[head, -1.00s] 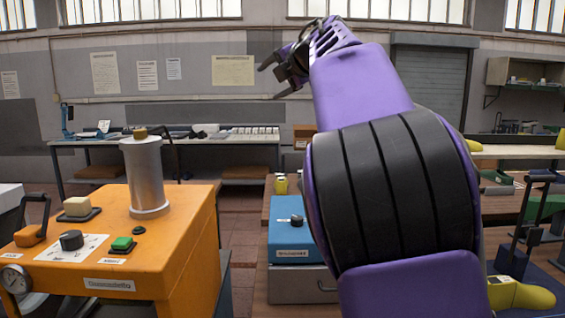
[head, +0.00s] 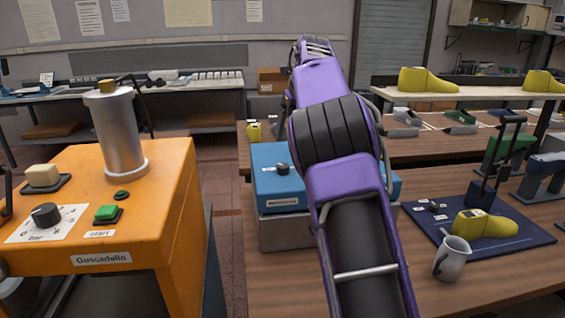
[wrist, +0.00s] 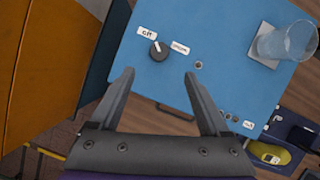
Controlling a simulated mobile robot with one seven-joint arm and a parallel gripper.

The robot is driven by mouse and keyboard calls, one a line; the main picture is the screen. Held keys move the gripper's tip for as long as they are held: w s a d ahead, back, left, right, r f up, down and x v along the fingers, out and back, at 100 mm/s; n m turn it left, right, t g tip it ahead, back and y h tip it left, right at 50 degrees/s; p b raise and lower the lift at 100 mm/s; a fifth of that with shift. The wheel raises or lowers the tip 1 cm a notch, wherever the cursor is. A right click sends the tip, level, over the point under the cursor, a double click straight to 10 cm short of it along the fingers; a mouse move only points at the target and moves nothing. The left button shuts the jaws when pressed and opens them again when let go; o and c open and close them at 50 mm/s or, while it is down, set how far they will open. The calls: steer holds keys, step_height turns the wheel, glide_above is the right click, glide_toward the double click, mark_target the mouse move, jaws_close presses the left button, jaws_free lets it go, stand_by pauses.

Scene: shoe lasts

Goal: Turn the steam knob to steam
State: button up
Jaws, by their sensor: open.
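The steam knob (wrist: 158,50) is a round black dial with a white mark on the blue box (wrist: 215,25). An "Off" label (wrist: 147,33) is at its upper left, and a second label (wrist: 180,48), too small to read surely, is at its right. The mark points up, toward the "Off" side. My gripper (wrist: 159,74) is open and empty above the box, its fingertips on either side of the knob's column in the picture and not seen touching it. In the head view, the knob (head: 282,168) and blue box (head: 262,188) show left of my arm, which hides my gripper.
A clear glass (wrist: 286,41) stands on a white pad at the box's right. An orange machine (head: 165,225) with its own black knob (head: 45,214) stands at the left. A grey mug (head: 451,262) and a yellow last (head: 484,225) are at the right.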

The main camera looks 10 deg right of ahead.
mark_target(282, 165)
steer(key=x, duration=1.3)
steer(key=shift+w+a, duration=0.1)
jaws_close()
